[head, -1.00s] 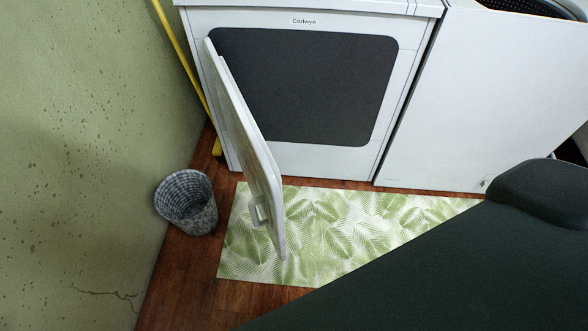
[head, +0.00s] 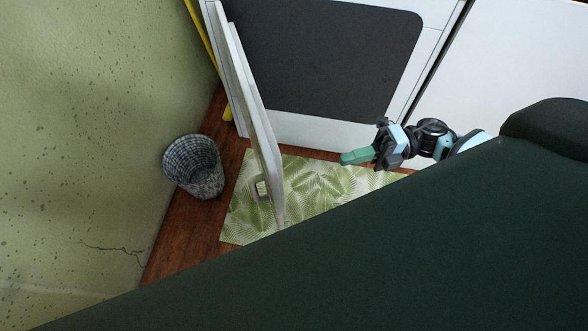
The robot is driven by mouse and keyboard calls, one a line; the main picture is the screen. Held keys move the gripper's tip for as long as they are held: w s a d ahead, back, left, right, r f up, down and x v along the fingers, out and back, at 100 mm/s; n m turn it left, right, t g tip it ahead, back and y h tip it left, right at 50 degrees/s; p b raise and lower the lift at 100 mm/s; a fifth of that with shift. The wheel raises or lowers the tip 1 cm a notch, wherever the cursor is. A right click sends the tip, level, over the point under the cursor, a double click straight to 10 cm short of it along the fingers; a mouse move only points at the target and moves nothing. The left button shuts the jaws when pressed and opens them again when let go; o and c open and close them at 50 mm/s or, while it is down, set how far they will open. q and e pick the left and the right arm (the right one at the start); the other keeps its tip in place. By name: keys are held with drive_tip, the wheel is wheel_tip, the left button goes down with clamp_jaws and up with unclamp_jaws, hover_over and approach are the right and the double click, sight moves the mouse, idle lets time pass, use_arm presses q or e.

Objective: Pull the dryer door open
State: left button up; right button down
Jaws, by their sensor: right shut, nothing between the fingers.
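The dryer (head: 435,48) is a white machine with a dark grey opening panel (head: 320,60) at the top of the head view. My right gripper (head: 345,158) has green fingers, is shut and empty, and points left over the mat. It is apart from the door, to its right. My left gripper is not in view.
A woven grey basket (head: 193,168) stands on the wood floor between the green wall (head: 80,120) and the door. A leaf-patterned mat (head: 320,185) lies before the dryer. A yellow pole (head: 201,40) leans in the corner. Another white appliance (head: 495,75) stands at right.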

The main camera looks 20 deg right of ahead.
drive_tip(key=w+a+p, duration=0.1)
drive_tip(key=a+p, duration=0.2)
drive_tip(key=a, duration=1)
drive_tip(key=shift+a+r+n+g, duration=0.2)
drive_tip(key=shift+n+g, duration=0.1)
drive_tip(key=shift+n, duration=0.1)
drive_tip(key=shift+w, duration=0.1)
